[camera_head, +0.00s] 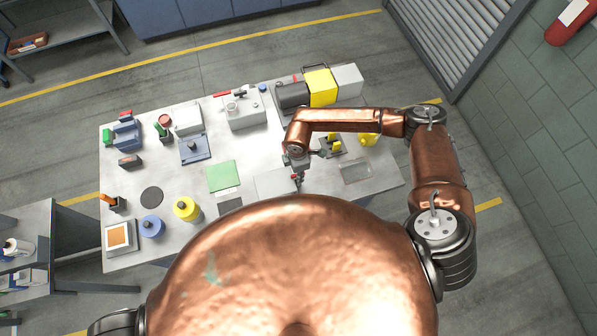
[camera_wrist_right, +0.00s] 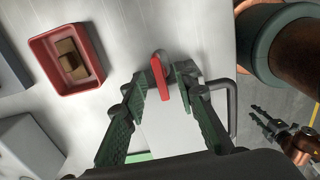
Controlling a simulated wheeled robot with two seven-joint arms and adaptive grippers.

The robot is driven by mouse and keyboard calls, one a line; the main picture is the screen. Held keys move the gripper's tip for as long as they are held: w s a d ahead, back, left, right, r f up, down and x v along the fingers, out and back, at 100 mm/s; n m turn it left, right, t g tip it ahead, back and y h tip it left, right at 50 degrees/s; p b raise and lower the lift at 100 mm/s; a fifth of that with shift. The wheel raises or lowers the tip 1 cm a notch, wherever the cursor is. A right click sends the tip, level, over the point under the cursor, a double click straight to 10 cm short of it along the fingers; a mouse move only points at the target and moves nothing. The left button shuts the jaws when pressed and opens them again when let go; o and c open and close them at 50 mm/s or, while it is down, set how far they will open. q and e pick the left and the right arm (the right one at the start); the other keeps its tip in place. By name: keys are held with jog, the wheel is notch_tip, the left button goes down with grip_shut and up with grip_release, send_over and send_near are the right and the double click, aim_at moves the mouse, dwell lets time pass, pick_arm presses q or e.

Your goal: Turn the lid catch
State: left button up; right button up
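The catch (camera_wrist_right: 160,78) is a red lever at the edge of a pale flat lid (camera_wrist_right: 180,125). The lid also shows in the head view as a light grey panel (camera_head: 272,183) on the table. My right gripper (camera_wrist_right: 163,80) is open, with one finger on each side of the red lever. A gap shows on both sides, and contact is not clear. In the head view the right gripper (camera_head: 296,178) is low over the lid, partly hidden by its arm. A copper part with dark fingers, seemingly my left gripper (camera_wrist_right: 262,117), shows small beyond the table edge.
A dark bar handle (camera_wrist_right: 232,110) is beside the right finger. A red tray with a brown block (camera_wrist_right: 70,60) lies at upper left. A green mat (camera_head: 222,176), yellow cylinder (camera_head: 186,208) and grey pump box (camera_head: 243,112) stand on the table (camera_head: 150,255).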

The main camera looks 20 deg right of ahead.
jog(key=shift+r, duration=0.2)
jog(key=shift+r+p, duration=0.75)
jog(key=shift+r, duration=0.1)
jog(key=shift+r+p, duration=0.6)
jog(key=shift+r, duration=2.4)
